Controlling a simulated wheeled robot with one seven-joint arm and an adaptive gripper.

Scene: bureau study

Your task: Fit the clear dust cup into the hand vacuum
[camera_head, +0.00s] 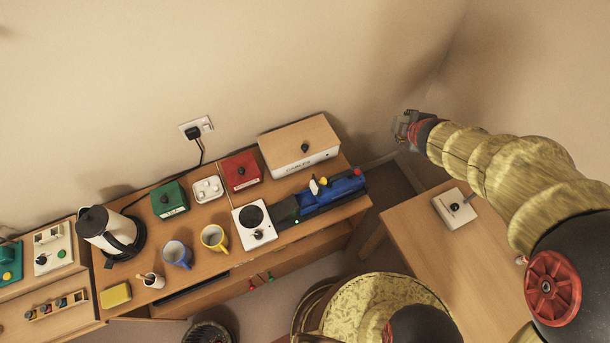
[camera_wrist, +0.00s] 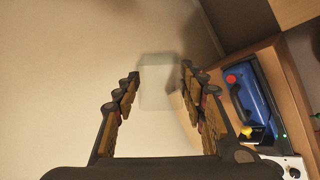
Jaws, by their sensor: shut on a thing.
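My gripper (camera_head: 405,128) is raised near the wall, to the right of the desk's end. In the wrist view my gripper (camera_wrist: 160,82) is shut on the clear dust cup (camera_wrist: 158,92), a pale see-through block between the fingertips. The cup is too faint to make out in the head view. The hand vacuum (camera_head: 330,196) is blue with a red button and lies at the right end of the desk, by a dark green-lit part. It also shows at the right of the wrist view (camera_wrist: 252,98), apart from the cup.
A wooden-topped box (camera_head: 298,140) marked cables stands behind the vacuum. A white unit with a black disc (camera_head: 253,222) is to its left. Mugs (camera_head: 214,238), a red box (camera_head: 241,171) and a kettle (camera_head: 108,230) stand further left. A side table (camera_head: 420,235) carries a white switch box (camera_head: 454,207).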

